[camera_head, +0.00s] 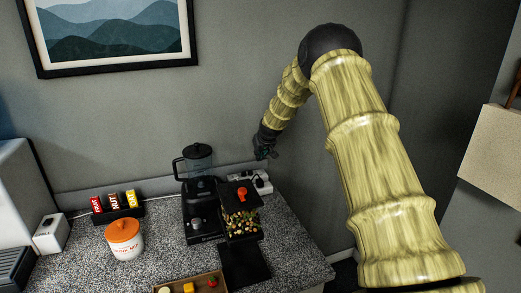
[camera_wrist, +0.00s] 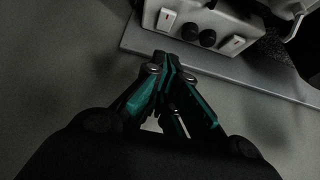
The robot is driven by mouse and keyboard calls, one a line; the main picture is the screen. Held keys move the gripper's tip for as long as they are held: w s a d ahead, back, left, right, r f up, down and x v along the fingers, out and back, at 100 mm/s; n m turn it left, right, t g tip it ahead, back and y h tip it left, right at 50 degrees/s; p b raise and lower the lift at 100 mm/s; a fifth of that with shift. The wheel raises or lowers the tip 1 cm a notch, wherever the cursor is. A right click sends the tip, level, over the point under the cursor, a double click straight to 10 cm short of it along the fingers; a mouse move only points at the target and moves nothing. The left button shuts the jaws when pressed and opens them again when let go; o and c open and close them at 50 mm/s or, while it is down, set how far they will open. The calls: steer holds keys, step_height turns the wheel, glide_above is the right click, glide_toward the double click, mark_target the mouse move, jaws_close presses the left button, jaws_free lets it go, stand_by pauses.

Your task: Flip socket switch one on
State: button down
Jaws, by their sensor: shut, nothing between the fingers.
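The white socket (camera_wrist: 205,10) is at the top of the wrist view, partly cut off by the frame edge. It has one rocker switch with a small red mark at its left (camera_wrist: 166,19) and another at its right (camera_wrist: 232,44). Two dark round plugs or knobs sit between them. Which switch is number one, and its state, I cannot tell. In the head view the socket (camera_head: 262,185) is partly hidden behind the counter items. My gripper (camera_wrist: 166,60) is shut and empty, its tips apart from the socket. In the head view my gripper (camera_head: 265,150) is above the socket, near the wall.
A black blender (camera_head: 198,180) and a dispenser of mixed pieces (camera_head: 241,210) stand close in front of the socket. An orange-lidded jar (camera_head: 124,240), a snack holder (camera_head: 118,207) and a white box (camera_head: 50,234) are further left. A wooden tray (camera_head: 168,288) lies at the front.

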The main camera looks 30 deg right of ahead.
steer(key=shift+d+f+p, duration=0.25)
steer(key=shift+f+p, duration=0.05)
steer(key=p, duration=0.2)
glide_above(259, 172)
step_height(259, 172, down, 4)
steer(key=shift+f, duration=0.1)
steer(key=shift+s+a+f, duration=0.1)
steer(key=shift+s+f, duration=0.1)
steer(key=shift+f, duration=0.2)
steer(key=shift+w+f, duration=0.15)
steer(key=shift+f, duration=0.2)
